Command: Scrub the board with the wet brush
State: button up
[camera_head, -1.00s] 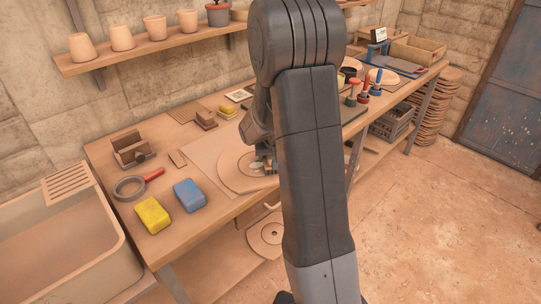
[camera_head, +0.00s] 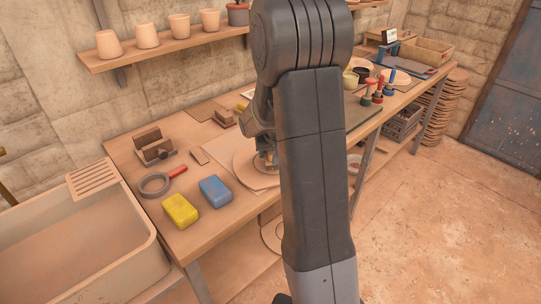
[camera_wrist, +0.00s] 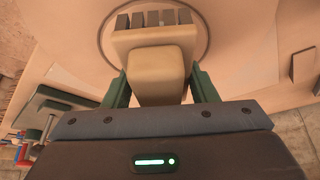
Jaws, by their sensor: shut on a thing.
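My gripper (camera_wrist: 152,88) is shut on a pale block-shaped brush (camera_wrist: 157,75) with a row of grey bristle tufts along its far edge. I cannot tell whether the bristles touch the board. In the head view the board (camera_head: 243,163) lies on the bench, partly hidden behind my arm. My gripper (camera_head: 266,160) is low over its right part there, and the brush is mostly hidden.
A yellow sponge (camera_head: 180,211) and a blue sponge (camera_head: 215,191) lie near the bench's front left edge. A red-handled ring tool (camera_head: 155,184) and a wooden holder (camera_head: 153,147) are behind them. A basin (camera_head: 85,225) adjoins on the left. Several red and blue-handled tools stand at right.

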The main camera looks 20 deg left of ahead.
jog(key=shift+d+r, duration=0.2)
jog(key=shift+r, duration=0.35)
jog(key=shift+a+r+p, duration=0.1)
jog(key=shift+r+p, duration=1.55)
jog(key=shift+r, duration=0.65)
jog(key=shift+f, duration=0.1)
